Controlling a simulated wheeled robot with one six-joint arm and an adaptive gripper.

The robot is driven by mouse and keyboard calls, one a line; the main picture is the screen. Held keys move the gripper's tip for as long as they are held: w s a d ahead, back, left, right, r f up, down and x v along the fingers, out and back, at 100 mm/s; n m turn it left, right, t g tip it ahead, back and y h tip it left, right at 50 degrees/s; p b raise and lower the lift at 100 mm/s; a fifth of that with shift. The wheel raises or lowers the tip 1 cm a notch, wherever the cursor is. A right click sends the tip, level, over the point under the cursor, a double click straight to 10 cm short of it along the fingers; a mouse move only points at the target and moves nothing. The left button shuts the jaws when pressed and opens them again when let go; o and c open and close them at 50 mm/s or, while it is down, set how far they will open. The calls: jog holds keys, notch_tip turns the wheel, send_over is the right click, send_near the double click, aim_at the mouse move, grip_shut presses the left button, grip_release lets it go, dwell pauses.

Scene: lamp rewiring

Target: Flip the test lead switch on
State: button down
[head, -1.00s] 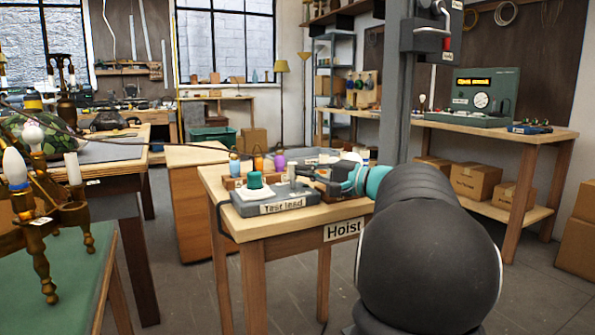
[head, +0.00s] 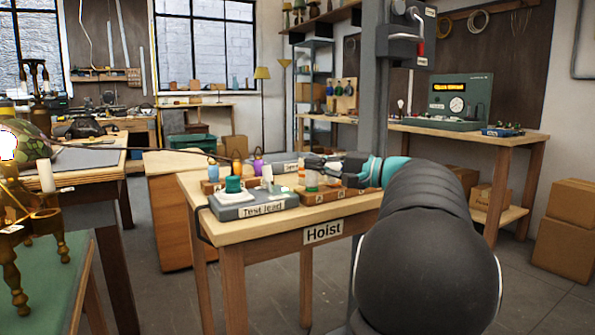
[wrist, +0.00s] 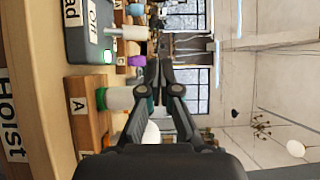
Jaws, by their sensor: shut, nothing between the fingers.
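The test lead box (head: 250,211) is a grey box near the front left of the Hoist table, with a green round part on top. In the wrist view the box (wrist: 83,45) shows an "Off" label, a lit green light (wrist: 107,57) and a pale switch lever (wrist: 128,33) sticking out. The lever's exact tilt is hard to judge. My gripper (wrist: 158,62) is shut and empty, apart from the lever. In the head view my gripper (head: 308,162) is above and right of the box.
A wooden block marked A (wrist: 88,113) holds a green-and-white piece beside the box. Several coloured bottles, including a purple one (head: 257,167), stand behind the box. A brass lamp (head: 35,222) at the left edge has a glowing bulb. The floor in front is clear.

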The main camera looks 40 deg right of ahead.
jog(key=shift+s+d+r, duration=0.3)
jog(key=shift+s+d, duration=0.1)
jog(key=shift+s, duration=0.35)
jog(key=shift+s+d+r, duration=0.3)
jog(key=shift+s+d, duration=0.1)
jog(key=shift+s, duration=0.4)
jog(key=shift+s+d+r, duration=0.3)
jog(key=shift+s+d, duration=0.1)
jog(key=shift+s, duration=0.35)
jog(key=shift+a, duration=0.1)
jog(key=a+f+n+g, duration=0.1)
jog(key=a+f+g, duration=0.2)
jog(key=a+f, duration=0.35)
jog(key=s+a+f+n+g+h, duration=0.1)
jog(key=a+f+n+g, duration=0.15)
jog(key=a, duration=0.75)
jog(key=a+f+g, duration=0.3)
jog(key=a+f, duration=0.2)
jog(key=a, duration=0.4)
jog(key=s+a+f+n+g+h, duration=0.1)
jog(key=s+a+f+n+h, duration=0.2)
jog(key=s+f, duration=0.5)
jog(key=s+a+f+n+g+h, duration=0.1)
jog(key=s+a+f+n+h, duration=0.3)
jog(key=s+f+n, duration=0.2)
notch_tip(320, 180, down, 2)
jog(key=shift+s+a, duration=0.35)
jog(key=shift+s, duration=0.85)
